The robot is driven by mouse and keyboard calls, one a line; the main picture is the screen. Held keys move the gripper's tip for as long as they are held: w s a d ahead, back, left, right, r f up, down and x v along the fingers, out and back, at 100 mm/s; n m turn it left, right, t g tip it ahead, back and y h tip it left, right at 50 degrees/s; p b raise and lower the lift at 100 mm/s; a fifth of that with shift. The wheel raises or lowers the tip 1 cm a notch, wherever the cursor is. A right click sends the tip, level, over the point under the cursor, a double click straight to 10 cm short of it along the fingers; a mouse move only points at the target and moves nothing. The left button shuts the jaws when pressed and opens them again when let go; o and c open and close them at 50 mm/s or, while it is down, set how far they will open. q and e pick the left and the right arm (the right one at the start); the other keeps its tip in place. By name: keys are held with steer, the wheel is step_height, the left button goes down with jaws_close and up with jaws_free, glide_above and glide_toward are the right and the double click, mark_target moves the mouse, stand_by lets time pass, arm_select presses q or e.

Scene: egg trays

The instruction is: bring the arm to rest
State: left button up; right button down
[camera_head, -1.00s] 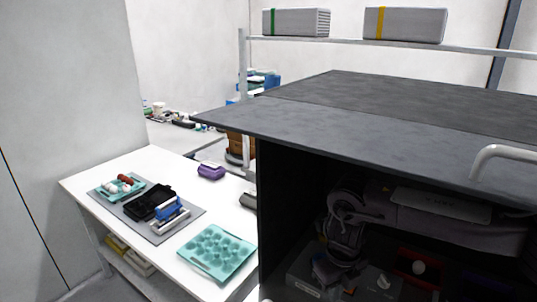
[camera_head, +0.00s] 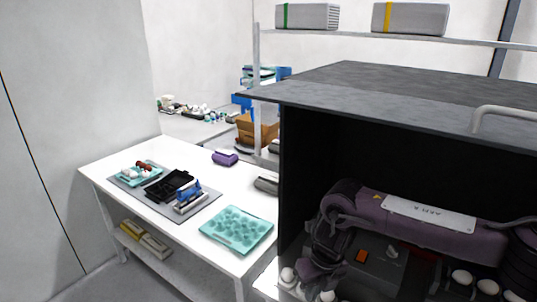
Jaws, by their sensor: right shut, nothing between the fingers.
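My right arm (camera_head: 420,222) comes in from the right under the dark hood and bends down at its left end. My right gripper (camera_head: 316,272) hangs there, pointing down; it is shut with nothing in it. It is dark and partly merges with the shadow, so its fingertips are hard to make out. White eggs (camera_head: 288,274) lie close to it, and another egg (camera_head: 327,296) is at the bottom edge. Whether the gripper touches any egg cannot be told. My left gripper is not in view.
A dark hood top (camera_head: 390,95) with a side wall encloses the arm. More eggs (camera_head: 461,277) sit at lower right. On the white table (camera_head: 125,160) at left are a teal egg tray (camera_head: 236,230), a grey mat (camera_head: 205,205) with small items, and a purple object (camera_head: 225,158).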

steer(key=w+a+f+m+t+y+b, duration=0.2)
steer(key=a+f+m+y+b, duration=0.2)
steer(key=a+f+m+y, duration=0.75)
step_height(320, 180, down, 22)
steer(key=s+d+f+m+t+h+b, duration=0.1)
steer(key=s+d+m+t+h+b, duration=0.3)
steer(key=m, duration=0.7)
steer(key=s+d+f+m+g+h, duration=0.1)
steer(key=s+d+f+m+h, duration=0.1)
steer(key=s+d+f+m, duration=0.45)
steer(key=s+d+f+m+g+h+b, duration=0.1)
steer(key=s+d+f+h, duration=0.2)
steer(key=s+f, duration=0.6)
steer(key=s+d+f+m+h, duration=0.2)
steer(key=s+d+f+m, duration=0.25)
steer(key=s+f, duration=0.3)
steer(key=s+d+f+m+g+h, duration=0.1)
steer(key=s+d+f, duration=0.1)
steer(key=s, duration=0.7)
steer(key=s+d+f+m+g+h, duration=0.1)
steer(key=s+d, duration=0.3)
steer(key=s, duration=0.4)
steer(key=shift+s+f+m+g+b, duration=0.4)
steer(key=shift+f+m+g, duration=0.1)
steer(key=shift+f+m, duration=0.15)
